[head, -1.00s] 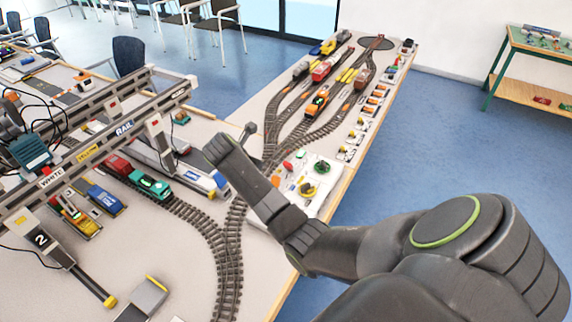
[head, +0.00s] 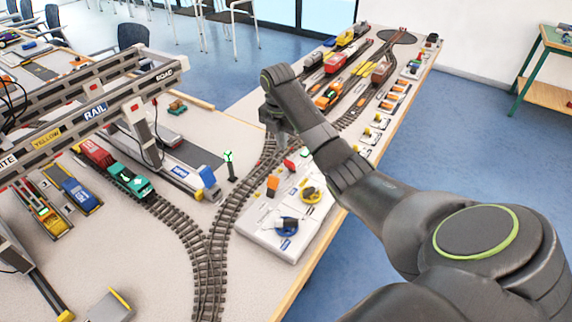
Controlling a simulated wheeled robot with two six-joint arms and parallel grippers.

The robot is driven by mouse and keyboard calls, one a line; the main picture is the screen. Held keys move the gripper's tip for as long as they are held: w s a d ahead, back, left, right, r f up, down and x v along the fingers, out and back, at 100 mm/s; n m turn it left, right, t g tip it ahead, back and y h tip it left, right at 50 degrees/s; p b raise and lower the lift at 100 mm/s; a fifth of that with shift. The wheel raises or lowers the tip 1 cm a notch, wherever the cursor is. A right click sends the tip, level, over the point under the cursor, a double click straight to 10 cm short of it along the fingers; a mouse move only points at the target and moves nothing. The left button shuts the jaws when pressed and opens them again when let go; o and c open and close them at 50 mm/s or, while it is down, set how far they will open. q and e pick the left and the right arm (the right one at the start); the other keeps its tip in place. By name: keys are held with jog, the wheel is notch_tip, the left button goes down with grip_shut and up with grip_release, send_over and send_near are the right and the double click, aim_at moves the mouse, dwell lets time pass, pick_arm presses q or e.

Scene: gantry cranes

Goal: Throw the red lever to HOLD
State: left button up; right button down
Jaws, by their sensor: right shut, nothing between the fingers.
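A small red lever (head: 289,165) stands at the far end of a white control panel (head: 262,234) on the table. An orange lever (head: 272,185) stands nearer on the same panel. My right gripper (head: 281,143) points down just beyond the red lever, near the panel's far end. It is shut and empty. Whether it touches the red lever cannot be told from here. The lettering by the lever, including any HOLD mark, is too small to read. My left gripper is not in view.
A gantry crane (head: 92,112) spans the left. Wagons and more switches lie behind my right arm.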

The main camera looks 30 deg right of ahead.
aim_at(291, 167)
jog(key=shift+a+r, duration=0.1)
jog(key=shift+s, duration=0.1)
jog(key=f, duration=0.6)
jog(key=f+p, duration=0.1)
jog(key=f, duration=0.3)
jog(key=shift+w+d, duration=0.2)
jog(key=shift+d, duration=0.2)
